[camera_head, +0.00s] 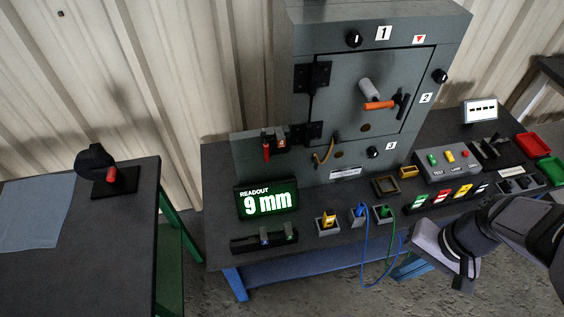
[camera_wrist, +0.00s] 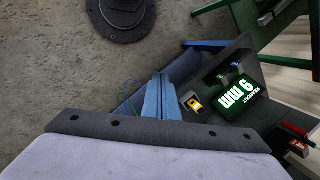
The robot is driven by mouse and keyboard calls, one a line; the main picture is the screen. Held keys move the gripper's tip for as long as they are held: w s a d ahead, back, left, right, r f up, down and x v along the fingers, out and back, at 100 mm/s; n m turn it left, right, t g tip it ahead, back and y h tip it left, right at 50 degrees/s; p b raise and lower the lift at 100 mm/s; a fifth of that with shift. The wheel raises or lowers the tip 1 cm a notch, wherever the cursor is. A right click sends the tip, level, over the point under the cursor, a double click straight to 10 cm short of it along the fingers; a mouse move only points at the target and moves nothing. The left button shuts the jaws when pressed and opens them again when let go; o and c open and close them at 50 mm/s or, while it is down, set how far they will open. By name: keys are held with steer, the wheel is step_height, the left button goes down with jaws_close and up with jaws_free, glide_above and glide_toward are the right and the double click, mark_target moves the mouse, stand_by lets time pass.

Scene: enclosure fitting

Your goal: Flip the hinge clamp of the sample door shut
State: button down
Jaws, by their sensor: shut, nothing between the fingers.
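The grey sample door (camera_head: 345,95) is closed in the upright enclosure, with black hinges on its left side. A handle with a grey knob and an orange grip (camera_head: 379,105) stands out from its right half. A brown curved lever (camera_head: 324,153) sits below the lower hinge, and a red-handled piece (camera_head: 266,152) sits left of it. I cannot tell for certain which of these is the hinge clamp. My gripper (camera_head: 436,252) is shut and empty, low in front of the bench at right, well away from the door. Its pale body fills the bottom of the wrist view (camera_wrist: 150,155).
A lit readout (camera_head: 267,199) showing 9 mm stands on the bench. Connectors with blue and green cables (camera_head: 360,212) line the front edge. A side table (camera_head: 130,230) stands left, across a gap.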

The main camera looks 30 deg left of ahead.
mark_target(265, 145)
steer(key=w+a+y+b, duration=0.4)
steer(key=w+a+y, duration=0.1)
steer(key=a, duration=0.4)
steer(key=w+a+f+n+g+y+b, duration=0.1)
steer(key=w+a+y+b, duration=0.4)
steer(key=a, duration=0.5)
steer(key=w+a+n+y+b, duration=0.1)
steer(key=w+a+y+b, duration=0.3)
steer(key=a, duration=0.6)
steer(key=shift+w+f+g+y+b, duration=0.15)
steer(key=shift+w+g+y+b, duration=0.2)
steer(key=shift+w, duration=0.3)
steer(key=s+a+p, duration=0.1)
steer(key=s+a, duration=0.1)
steer(key=a, duration=0.7)
steer(key=shift+a+p, duration=0.4)
